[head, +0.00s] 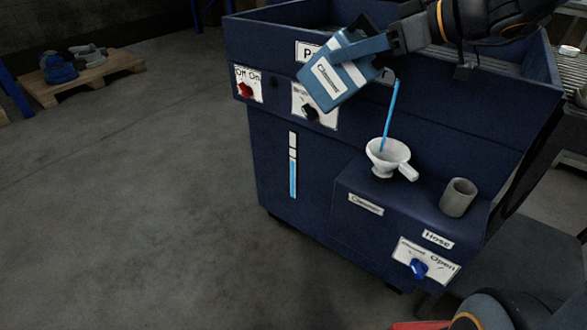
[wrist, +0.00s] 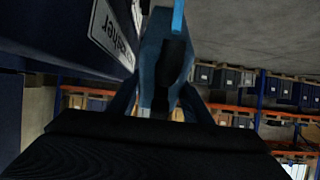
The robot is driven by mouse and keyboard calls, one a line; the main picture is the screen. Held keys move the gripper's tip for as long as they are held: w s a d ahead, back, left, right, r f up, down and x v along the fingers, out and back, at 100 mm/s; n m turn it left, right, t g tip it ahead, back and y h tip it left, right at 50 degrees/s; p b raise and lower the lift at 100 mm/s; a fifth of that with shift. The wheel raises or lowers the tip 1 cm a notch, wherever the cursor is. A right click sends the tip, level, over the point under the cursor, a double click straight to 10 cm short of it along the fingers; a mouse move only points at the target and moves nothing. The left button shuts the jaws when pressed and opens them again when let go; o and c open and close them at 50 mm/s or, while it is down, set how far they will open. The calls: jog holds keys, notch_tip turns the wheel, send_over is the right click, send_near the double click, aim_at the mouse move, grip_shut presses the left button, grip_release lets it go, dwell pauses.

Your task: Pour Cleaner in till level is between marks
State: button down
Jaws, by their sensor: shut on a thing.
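My gripper (head: 398,40) is shut on a blue Cleaner canister (head: 338,90) with a white label in the head view. The canister is tilted above the blue parts washer. A thin blue stream (head: 390,115) falls into the white funnel (head: 390,152) on the washer's lower ledge, above a "Cleaner" label (head: 366,204). The level gauge (head: 293,165) on the washer's front has a blue column filling about its lower half, its top close below a dark mark. In the wrist view, the canister (wrist: 165,60) is dark and close, with a piece of the blue stream (wrist: 178,15) at the top.
The washer body (head: 290,235) carries a red off/on knob (head: 245,89), a dark knob (head: 310,113) partly behind the canister, and a blue knob (head: 418,268) below the "Hose" label. A grey cup-like fitting (head: 458,197) stands right of the funnel. Floor at left is clear up to a pallet (head: 85,82).

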jog(key=shift+s+d+f+t+y+b, duration=0.2)
jog(key=shift+f+t+y+b, duration=0.25)
jog(key=shift+b, duration=3.1)
jog(key=shift+s+d+f+t+y+b, duration=0.1)
jog(key=shift+d+f+t+y+b, duration=0.35)
jog(key=shift+b, duration=3.1)
dwell(0.9)
